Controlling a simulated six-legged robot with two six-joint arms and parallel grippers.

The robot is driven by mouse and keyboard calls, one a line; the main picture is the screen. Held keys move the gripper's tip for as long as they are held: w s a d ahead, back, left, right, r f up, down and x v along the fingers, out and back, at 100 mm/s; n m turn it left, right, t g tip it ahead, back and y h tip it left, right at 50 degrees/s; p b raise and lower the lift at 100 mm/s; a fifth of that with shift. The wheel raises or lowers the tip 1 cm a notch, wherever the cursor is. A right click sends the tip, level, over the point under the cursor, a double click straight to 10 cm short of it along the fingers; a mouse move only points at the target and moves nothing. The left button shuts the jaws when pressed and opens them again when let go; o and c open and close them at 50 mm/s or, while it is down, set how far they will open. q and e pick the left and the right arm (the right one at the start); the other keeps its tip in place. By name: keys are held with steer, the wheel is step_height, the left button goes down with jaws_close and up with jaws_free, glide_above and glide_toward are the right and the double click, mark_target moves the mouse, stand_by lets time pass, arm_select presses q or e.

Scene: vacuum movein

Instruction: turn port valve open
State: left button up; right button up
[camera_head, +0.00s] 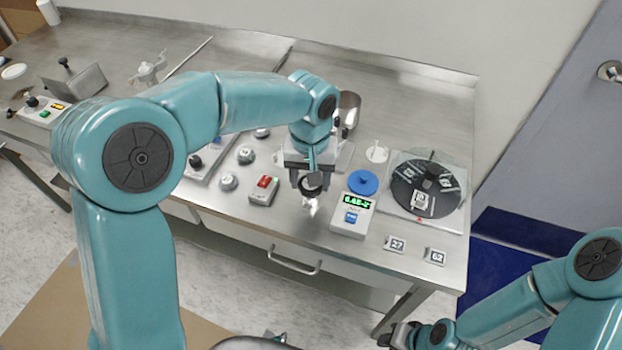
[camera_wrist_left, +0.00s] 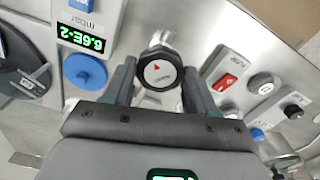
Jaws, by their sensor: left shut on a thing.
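The port valve's round black knob (camera_wrist_left: 158,69) has a red pointer mark and small white lettering too small to read. It sits on a metal valve body near the table's front edge and also shows in the head view (camera_head: 311,186). My left gripper (camera_wrist_left: 158,80) is shut on this knob, one dark finger on each side. In the head view the left gripper (camera_head: 310,182) reaches down over the knob and partly hides it. My right gripper (camera_head: 400,336) is low at the bottom right, away from the valve; its jaws are unclear.
A gauge (camera_head: 352,216) with a green mbar readout of 6.6E-2 stands right of the valve, beside a blue disc (camera_head: 363,182). A black round plate (camera_head: 426,187) lies further right, with tags 27 (camera_head: 396,244) and 62 (camera_head: 435,256) in front.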

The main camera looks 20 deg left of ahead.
arm_select(q)
steer(key=n, duration=0.2)
steer(key=n+b, duration=0.1)
steer(key=n, duration=0.2)
steer(key=shift+s+f+n, duration=0.2)
steer(key=shift+n, duration=0.1)
stand_by(0.5)
steer(key=o, duration=1.1)
steer(key=shift+d+r, duration=0.1)
steer(key=shift+c, duration=0.2)
steer(key=shift+w+r, duration=0.15)
steer(key=shift+r, duration=0.4)
step_height(320, 180, up, 15)
steer(key=p, duration=0.2)
steer(key=shift+r, duration=0.15)
